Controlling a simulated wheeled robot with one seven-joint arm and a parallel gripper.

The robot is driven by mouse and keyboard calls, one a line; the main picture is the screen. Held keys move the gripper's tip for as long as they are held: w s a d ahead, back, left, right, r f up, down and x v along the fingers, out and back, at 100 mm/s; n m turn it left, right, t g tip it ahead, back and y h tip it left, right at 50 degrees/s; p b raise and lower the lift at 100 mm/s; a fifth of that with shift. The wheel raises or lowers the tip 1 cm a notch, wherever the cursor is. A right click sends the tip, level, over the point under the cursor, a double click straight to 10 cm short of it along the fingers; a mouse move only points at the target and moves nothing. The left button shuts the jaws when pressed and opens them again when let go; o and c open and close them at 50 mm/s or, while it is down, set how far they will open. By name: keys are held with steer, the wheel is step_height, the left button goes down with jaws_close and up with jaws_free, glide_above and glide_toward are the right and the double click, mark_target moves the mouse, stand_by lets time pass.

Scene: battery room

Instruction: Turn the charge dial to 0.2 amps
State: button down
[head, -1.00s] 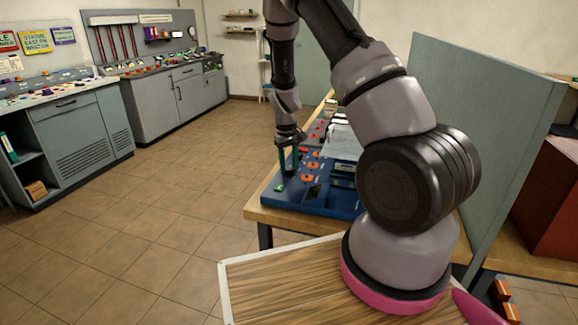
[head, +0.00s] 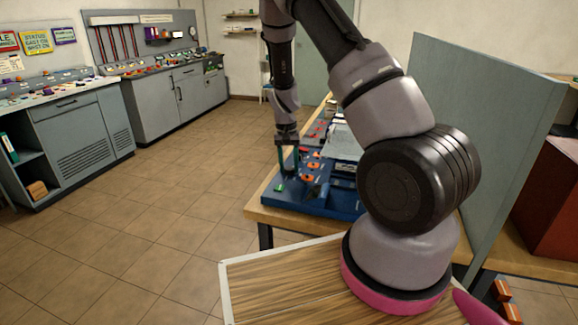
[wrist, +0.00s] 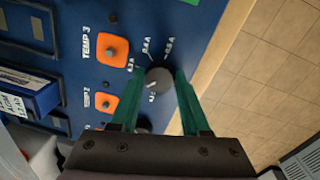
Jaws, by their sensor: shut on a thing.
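The charge dial (wrist: 158,80) is a round dark grey knob on a blue panel (head: 330,207). In the wrist view it sits between the two green fingers of my gripper (wrist: 158,74), which is shut on it. A pale pointer mark on the knob points to the lower left in that view. Small white amp labels (wrist: 148,47) ring the dial; they are tilted and hard to read. In the head view my gripper (head: 289,172) points down at the panel's near left part, and the dial there is hidden by the fingers.
The panel stands on a wooden bench (head: 262,215). A grey-green partition (head: 480,130) rises to the right. The tiled floor on the left is clear.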

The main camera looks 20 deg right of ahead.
mark_target(287, 168)
stand_by(0.4)
steer(key=shift+c, duration=1.9)
jaws_free()
step_height(287, 168, up, 11)
steer(key=shift+a, duration=0.25)
steer(key=shift+w+f, duration=0.1)
